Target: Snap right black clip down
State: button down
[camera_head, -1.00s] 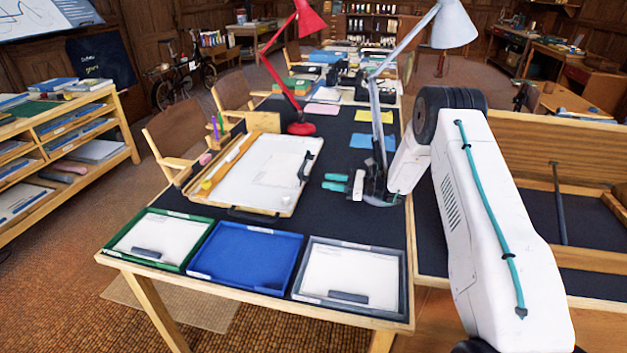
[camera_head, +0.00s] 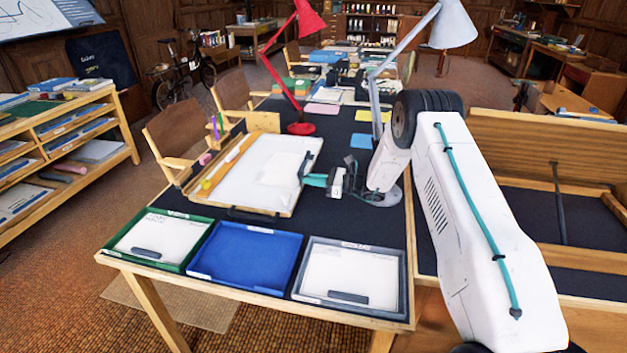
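The drafting board (camera_head: 238,192) is a white panel in a wooden frame on the dark table. A pale sheet (camera_head: 281,168) lies on its right part. The right black clip (camera_head: 304,162) is a thin dark curved piece at the board's right edge, partly hidden by my fingertips. My gripper (camera_head: 313,180) has teal fingertips that point left at this clip, at or very near it. I cannot tell whether they touch it. The fingers overlap in this view, so their gap does not show. Whether the clip is up or down is too small to tell.
Green (camera_head: 136,262), blue (camera_head: 206,276) and grey (camera_head: 297,290) trays line the table's front edge. A red lamp (camera_head: 301,128) stands behind the board, and a grey lamp (camera_head: 378,198) stands by my wrist. Blue (camera_head: 361,141) and yellow (camera_head: 372,116) sheets lie beyond.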

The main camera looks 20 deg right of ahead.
aim_at(300, 174)
jog(key=shift+r, duration=0.1)
jog(key=h, duration=0.1)
jog(key=r+g+h, duration=0.1)
jog(key=a+g+h, duration=0.1)
jog(key=shift+w+r+h, duration=0.2)
jog(key=shift+w+h, duration=0.05)
jog(key=shift+h, duration=0.15)
jog(key=h, duration=0.1)
jog(key=g+h, duration=0.1)
jog(key=a+g+h, duration=0.1)
jog(key=shift+w+r, duration=0.35)
jog(key=shift+r, duration=0.05)
jog(key=g+h, duration=0.1)
jog(key=a+h, duration=0.1)
jog(key=h, duration=0.1)
jog(key=w+a+g+h, duration=0.1)
jog(key=shift+w+r+g+h, duration=0.1)
jog(key=shift+r+g+h, duration=0.05)
jog(key=shift+g+h, duration=0.15)
jog(key=shift+w+a+f+g+h, duration=0.2)
jog(key=shift+a+g+h, duration=0.25)
jog(key=shift+h, duration=0.5)
jog(key=shift+w+a+f+g+h, duration=0.2)
jog(key=shift+g+h, duration=0.35)
jog(key=shift+h, duration=0.4)
jog(key=shift+r, duration=0.1)
jog(key=c, duration=1.4)
grip_release()
jog(key=shift+o, duration=0.2)
notch_tip(300, 174, up, 8)
